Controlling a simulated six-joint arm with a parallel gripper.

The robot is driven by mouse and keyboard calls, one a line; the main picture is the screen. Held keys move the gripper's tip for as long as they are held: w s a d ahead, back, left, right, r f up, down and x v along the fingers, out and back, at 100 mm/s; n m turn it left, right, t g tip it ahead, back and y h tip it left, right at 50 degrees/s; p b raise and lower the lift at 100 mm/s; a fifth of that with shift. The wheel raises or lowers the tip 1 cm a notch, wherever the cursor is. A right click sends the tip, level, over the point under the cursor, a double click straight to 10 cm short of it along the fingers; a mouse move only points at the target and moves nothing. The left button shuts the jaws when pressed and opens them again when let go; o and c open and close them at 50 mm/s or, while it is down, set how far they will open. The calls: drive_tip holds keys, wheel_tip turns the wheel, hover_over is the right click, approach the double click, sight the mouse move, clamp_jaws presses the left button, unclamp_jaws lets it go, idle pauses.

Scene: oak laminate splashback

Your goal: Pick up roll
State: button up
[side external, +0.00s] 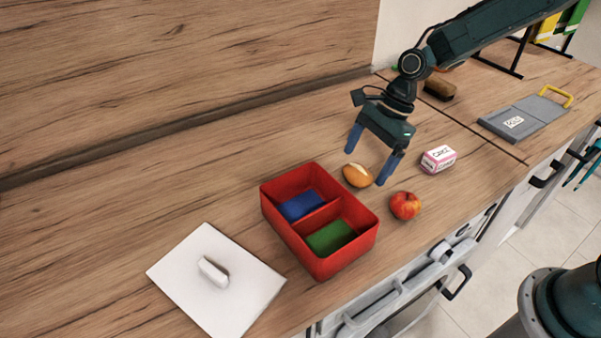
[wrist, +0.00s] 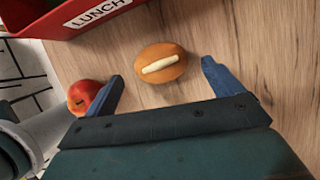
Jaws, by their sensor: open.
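The roll (side external: 358,175) is a small golden-brown oval bun with a pale strip on top. It lies on the wooden counter just right of the red lunch box (side external: 320,268). In the wrist view the roll (wrist: 161,63) lies ahead of my gripper, between the lines of its two fingers. My gripper (side external: 370,162) is above the counter at the roll, with its blue fingers apart and nothing between them in its grasp. In the wrist view both blue fingertips (wrist: 162,75) are spread wider than the roll.
A red apple (side external: 405,205) sits right of the roll, close to one finger. A pink-and-white box (side external: 438,159) stands farther right. The lunch box has blue and green compartment floors. A white board (side external: 222,285) lies at lower left. A grey board with a yellow handle (side external: 523,119) lies at right.

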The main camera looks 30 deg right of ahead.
sight(361, 169)
drive_tip(key=shift+x, duration=1.75)
drive_tip(key=shift+w, duration=0.1)
drive_tip(key=c, duration=1)
